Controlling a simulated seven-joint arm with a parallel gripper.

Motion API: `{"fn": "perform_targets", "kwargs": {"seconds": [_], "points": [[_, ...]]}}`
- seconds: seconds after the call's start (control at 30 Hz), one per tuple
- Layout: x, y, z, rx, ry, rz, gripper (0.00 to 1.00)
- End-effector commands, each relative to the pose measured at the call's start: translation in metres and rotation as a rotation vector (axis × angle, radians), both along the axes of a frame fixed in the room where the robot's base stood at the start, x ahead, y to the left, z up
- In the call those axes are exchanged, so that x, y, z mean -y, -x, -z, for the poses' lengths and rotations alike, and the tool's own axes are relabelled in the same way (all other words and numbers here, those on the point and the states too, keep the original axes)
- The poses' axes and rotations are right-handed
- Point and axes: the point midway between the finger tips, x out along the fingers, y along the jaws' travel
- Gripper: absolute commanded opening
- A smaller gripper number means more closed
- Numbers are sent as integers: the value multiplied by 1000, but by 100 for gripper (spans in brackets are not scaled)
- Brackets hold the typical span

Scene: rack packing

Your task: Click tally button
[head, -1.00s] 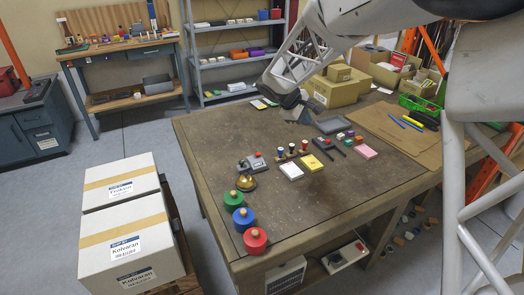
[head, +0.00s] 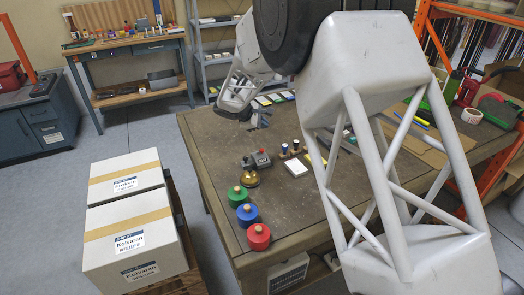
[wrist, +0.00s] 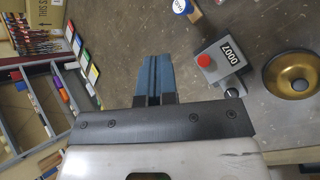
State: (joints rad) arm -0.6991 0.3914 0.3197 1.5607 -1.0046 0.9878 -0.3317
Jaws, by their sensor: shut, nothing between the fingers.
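The tally counter (head: 252,162) is a small grey box on the table with a red button (head: 262,151) on top. In the wrist view the counter (wrist: 217,76) lies right of my fingers. Its red button (wrist: 204,60) faces the camera, its display reads 0007, and a dark round knob is at its lower end. My gripper (wrist: 154,62) has its blue-grey fingertips together with nothing between them, apart from the counter. In the head view my gripper (head: 262,120) hangs above the table, behind the counter.
A brass bell (head: 251,180) stands just in front of the counter. Green (head: 238,195), blue (head: 246,215) and red (head: 257,237) knobbed discs line the near left edge. A white card (head: 295,167) lies to the right. My arm hides much of the table's right side.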

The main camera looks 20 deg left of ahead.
Motion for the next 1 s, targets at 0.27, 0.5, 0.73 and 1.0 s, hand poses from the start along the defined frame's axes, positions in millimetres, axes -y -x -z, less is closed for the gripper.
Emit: {"fn": "perform_targets", "kwargs": {"seconds": [0.27, 0.5, 0.73, 1.0], "points": [[-2, 0, 1, 0, 2, -3, 0], [-1, 0, 3, -1, 2, -3, 0], [-1, 0, 13, -2, 3, -2, 0], [-1, 0, 37, -1, 2, -3, 0]]}}
